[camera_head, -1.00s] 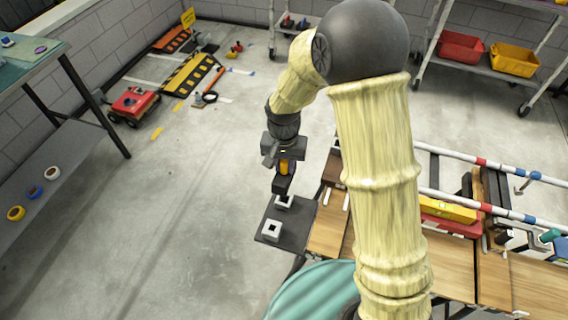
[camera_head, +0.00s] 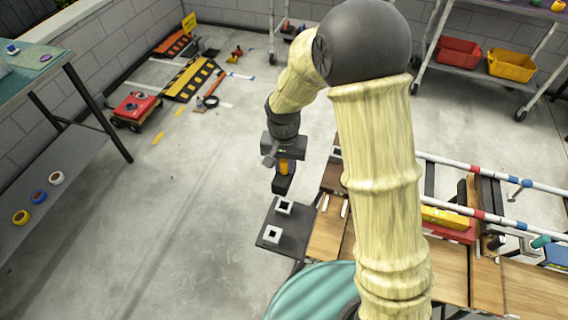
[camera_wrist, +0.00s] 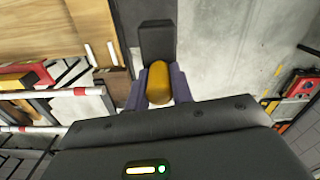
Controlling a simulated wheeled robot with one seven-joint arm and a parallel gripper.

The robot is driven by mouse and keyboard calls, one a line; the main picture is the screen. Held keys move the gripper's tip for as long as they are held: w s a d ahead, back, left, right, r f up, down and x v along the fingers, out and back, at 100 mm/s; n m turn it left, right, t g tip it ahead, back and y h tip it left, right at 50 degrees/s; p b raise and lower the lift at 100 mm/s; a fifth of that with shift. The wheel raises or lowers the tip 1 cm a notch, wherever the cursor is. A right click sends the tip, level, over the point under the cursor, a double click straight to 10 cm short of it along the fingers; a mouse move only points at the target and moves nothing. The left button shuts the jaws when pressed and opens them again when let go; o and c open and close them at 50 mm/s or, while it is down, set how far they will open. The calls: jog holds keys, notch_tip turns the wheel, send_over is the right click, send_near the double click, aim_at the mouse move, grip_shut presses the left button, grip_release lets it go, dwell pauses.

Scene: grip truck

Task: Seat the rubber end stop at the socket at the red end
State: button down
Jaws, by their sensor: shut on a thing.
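My gripper (camera_head: 286,166) is shut on the yellow-orange grip of the rubber end stop (camera_head: 283,184), a dark block hanging below the fingers. In the wrist view the yellow grip (camera_wrist: 158,82) sits between the two fingers, with the dark block (camera_wrist: 157,40) beyond it. The stop hangs just above two pale square frames on a dark plate (camera_head: 268,241), the far frame (camera_head: 284,206) and the near frame (camera_head: 272,234). A gap shows between stop and far frame. I cannot make out which socket is at the red end.
Striped rails with red and blue bands (camera_head: 465,165) run at right beside a wooden bench (camera_head: 455,263). A yellow and red box (camera_head: 447,217) lies there. A green table (camera_head: 20,72) stands at left, a red cart (camera_head: 135,108) behind. The floor at left-centre is clear.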

jog(key=shift+r+p, duration=1.2)
jog(key=shift+r, duration=0.45)
jog(key=shift+w+f, duration=0.1)
